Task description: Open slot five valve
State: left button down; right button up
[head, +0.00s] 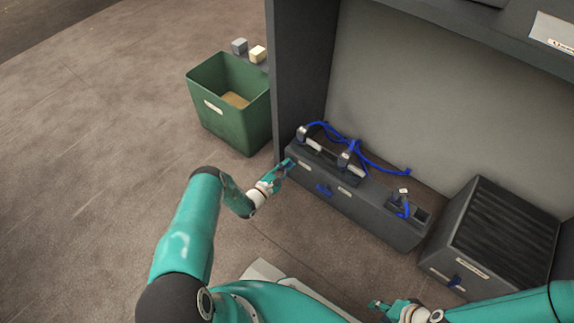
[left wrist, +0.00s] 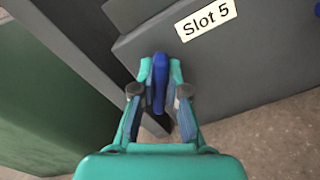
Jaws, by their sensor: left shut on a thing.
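The slot five valve handle is a blue lever (left wrist: 158,82) just below the white "Slot 5" label (left wrist: 205,20) in the left wrist view. It stands out from the front of a dark grey block (left wrist: 250,60). My left gripper (left wrist: 160,92) is shut on this lever, one finger on each side. In the head view, my left gripper (head: 284,168) is at the left end of the long grey block (head: 385,217) and hides most of the lever. My right gripper (head: 378,305) is at the bottom, away from the block; its finger opening is too small to tell.
Another blue lever (head: 323,190) sits on the block's front, to the right. Blue hoses (head: 375,161) run along the top. A ribbed dark box (head: 502,238) stands at right. A green bin (head: 235,112) stands left of the cabinet wall (head: 299,75). Floor at left is clear.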

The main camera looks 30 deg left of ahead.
pick_arm(q)
jog(key=m, duration=0.5)
jog(key=shift+s+d+f+m+p, duration=0.1)
jog(key=shift+d+f+m+p, duration=0.1)
jog(key=shift+m+p, duration=0.15)
jog(key=m, duration=0.2)
jog(key=m+p, duration=0.1)
jog(key=m, duration=0.2)
jog(key=shift+d+f+m, duration=0.15)
jog(key=shift+f+m, duration=0.05)
jog(key=shift+m, duration=0.05)
jog(key=c, duration=1.2)
grip_release()
jog(key=shift+f, duration=0.1)
jog(key=shift+c, duration=0.2)
jog(key=shift+o, duration=0.3)
jog(key=s+a, duration=0.1)
jog(key=s, duration=1.1)
